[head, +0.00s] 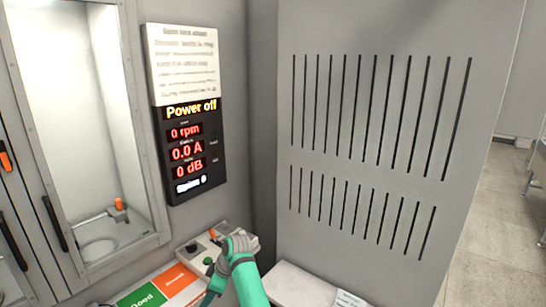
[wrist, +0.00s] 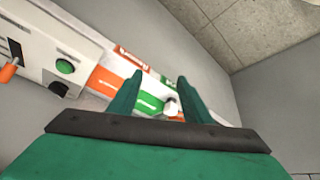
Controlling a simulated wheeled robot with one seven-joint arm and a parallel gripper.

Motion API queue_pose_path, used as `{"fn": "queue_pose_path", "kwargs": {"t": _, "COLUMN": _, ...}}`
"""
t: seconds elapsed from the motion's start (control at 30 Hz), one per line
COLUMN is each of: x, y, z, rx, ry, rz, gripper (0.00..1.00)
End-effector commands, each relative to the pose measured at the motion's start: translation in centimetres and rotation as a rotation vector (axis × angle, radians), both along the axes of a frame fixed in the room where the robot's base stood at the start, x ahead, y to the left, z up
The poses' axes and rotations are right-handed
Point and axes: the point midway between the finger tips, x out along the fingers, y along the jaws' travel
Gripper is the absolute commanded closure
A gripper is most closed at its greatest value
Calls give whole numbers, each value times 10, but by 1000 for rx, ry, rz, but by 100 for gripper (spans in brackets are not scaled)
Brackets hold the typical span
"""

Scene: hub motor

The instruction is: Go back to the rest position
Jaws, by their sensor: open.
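My gripper (wrist: 160,76) shows in the wrist view with its two green fingers spread apart. Nothing is clamped between them. A small pale shape behind the right finger is too small to make out. Beyond the fingers lie the orange label (wrist: 106,80) and the green label (wrist: 146,101), with a gap I cannot judge. In the head view my green arm with its grey joint comes up from the bottom edge, in front of the control box (head: 192,250) and right of the labels. The fingertips are not clear there.
A display panel (head: 187,150) reads "Power off", 0 rpm, 0.0 A, 0 dB. A lit chamber (head: 75,110) with a clear front is at the left. A slotted grey cabinet (head: 375,165) stands close on the right. Open floor (head: 490,240) shows at far right.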

Motion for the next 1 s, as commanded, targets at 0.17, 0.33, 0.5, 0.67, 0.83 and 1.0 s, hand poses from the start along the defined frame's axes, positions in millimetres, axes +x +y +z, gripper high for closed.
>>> {"fn": "queue_pose_path", "kwargs": {"t": 0.17, "x": -18, "y": 17, "z": -45, "rx": 60, "ry": -8, "rz": -74, "gripper": 55}}
{"fn": "queue_pose_path", "kwargs": {"t": 0.33, "x": -42, "y": 34, "z": -94, "rx": 138, "ry": -28, "rz": -189, "gripper": 55}}
{"fn": "queue_pose_path", "kwargs": {"t": 0.5, "x": -71, "y": 45, "z": -135, "rx": 216, "ry": -46, "rz": -313, "gripper": 55}}
{"fn": "queue_pose_path", "kwargs": {"t": 0.67, "x": -102, "y": 44, "z": -167, "rx": 284, "ry": -60, "rz": -438, "gripper": 55}}
{"fn": "queue_pose_path", "kwargs": {"t": 0.83, "x": -138, "y": 38, "z": -194, "rx": 351, "ry": -79, "rz": -577, "gripper": 55}}
{"fn": "queue_pose_path", "kwargs": {"t": 1.0, "x": -177, "y": 24, "z": -214, "rx": 409, "ry": -104, "rz": -716, "gripper": 55}}
